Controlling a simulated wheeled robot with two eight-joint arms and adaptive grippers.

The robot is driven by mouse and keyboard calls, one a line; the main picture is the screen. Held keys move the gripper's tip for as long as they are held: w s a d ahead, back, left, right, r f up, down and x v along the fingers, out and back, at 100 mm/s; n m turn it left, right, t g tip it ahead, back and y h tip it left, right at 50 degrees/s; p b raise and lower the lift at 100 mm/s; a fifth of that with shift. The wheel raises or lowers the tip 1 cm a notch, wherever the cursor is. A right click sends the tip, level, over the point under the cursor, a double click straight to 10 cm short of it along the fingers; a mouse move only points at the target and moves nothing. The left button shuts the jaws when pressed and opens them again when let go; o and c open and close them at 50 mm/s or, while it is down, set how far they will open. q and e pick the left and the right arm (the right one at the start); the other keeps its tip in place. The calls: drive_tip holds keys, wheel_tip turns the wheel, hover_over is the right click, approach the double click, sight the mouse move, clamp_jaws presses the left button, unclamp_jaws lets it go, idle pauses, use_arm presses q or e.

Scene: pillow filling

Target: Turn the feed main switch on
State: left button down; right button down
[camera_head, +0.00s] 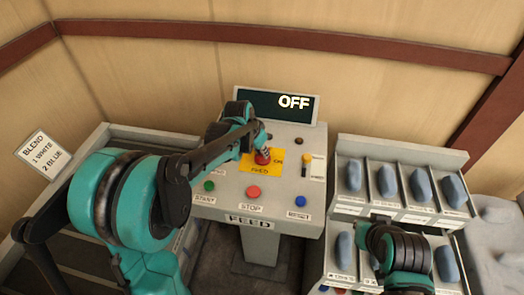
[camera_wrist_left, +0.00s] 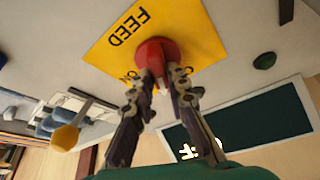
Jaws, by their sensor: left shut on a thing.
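The feed main switch is a red knob (camera_head: 262,157) on a yellow plate (camera_head: 250,164) marked FEED and ON, on the grey feed console (camera_head: 228,178). My left gripper (camera_head: 264,149) reaches it from above, its fingers closed on the knob. In the left wrist view the red knob (camera_wrist_left: 152,54) sits at the tips of the two dark fingers (camera_wrist_left: 164,76), against the yellow plate (camera_wrist_left: 120,38). The display (camera_head: 270,105) behind the console reads OFF. My right arm shows at the lower right; its fingers are not visible.
Green START (camera_head: 209,186), red STOP (camera_head: 254,191) and blue RESET (camera_head: 301,201) buttons line the console's front. A yellow-handled lever (camera_head: 305,171) stands right of the switch. A rack with blue pillow-like pieces (camera_head: 388,180) is at right. A BLEND sign (camera_head: 44,157) is at left.

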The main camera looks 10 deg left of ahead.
use_arm(q)
drive_tip(key=m+h, duration=0.1)
drive_tip(key=m, duration=0.2)
drive_tip(key=m+g+h, duration=0.1)
drive_tip(key=m, duration=0.2)
drive_tip(key=shift+w+a+g, duration=0.15)
drive_tip(key=shift+a+g, duration=0.05)
drive_tip(key=shift+g, duration=0.1)
drive_tip(key=m+g, duration=0.1)
drive_tip(key=m, duration=0.2)
drive_tip(key=m+g, duration=0.1)
drive_tip(key=m, duration=0.2)
drive_tip(key=shift+w, duration=0.15)
drive_tip(key=shift+m, duration=0.4)
drive_tip(key=c, duration=1.5)
unclamp_jaws()
drive_tip(key=v, duration=1.2)
drive_tip(key=shift+w+a+f, duration=0.1)
drive_tip(key=shift+w+a, duration=0.1)
drive_tip(key=shift+a, duration=0.05)
drive_tip(key=shift+s, duration=0.1)
